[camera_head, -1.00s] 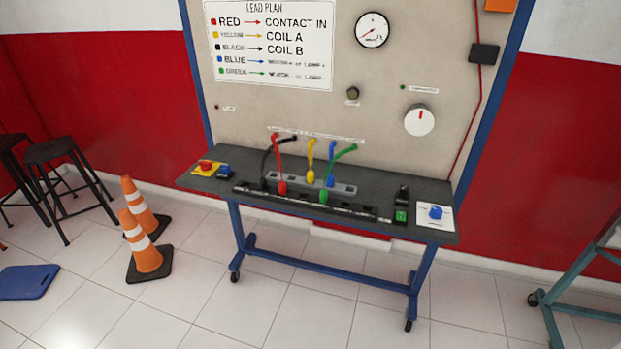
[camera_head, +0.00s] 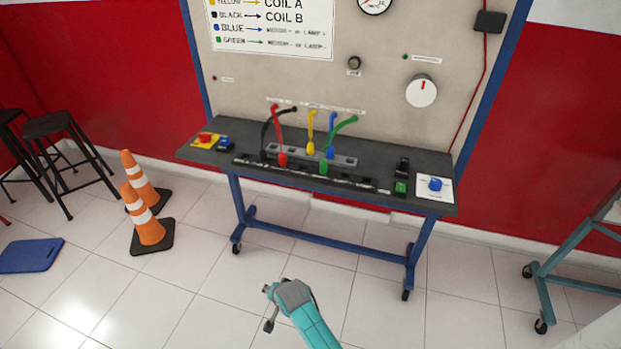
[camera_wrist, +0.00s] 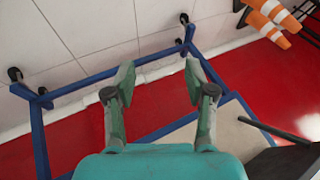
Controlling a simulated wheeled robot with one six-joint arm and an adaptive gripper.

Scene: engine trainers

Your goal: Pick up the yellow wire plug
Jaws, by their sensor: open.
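The yellow wire plug (camera_head: 310,148) stands on the grey socket strip (camera_head: 342,160) on the trainer's dark shelf, with its yellow wire rising from it. The red plug (camera_head: 282,158) is to its left, and the blue plug (camera_head: 331,152) and green plug (camera_head: 324,167) are to its right. My gripper (camera_head: 268,306) is low in the head view, in front of the trainer, over the floor and well below the shelf. In the wrist view my gripper (camera_wrist: 157,85) is open with nothing between its fingers. The plugs do not show there.
The trainer's dark shelf (camera_head: 390,172) stands on a blue wheeled frame (camera_head: 320,248). Two orange cones (camera_head: 140,200) and a blue board (camera_head: 30,255) are at left. A teal frame (camera_head: 560,270) is at right. The tiled floor before the trainer is clear.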

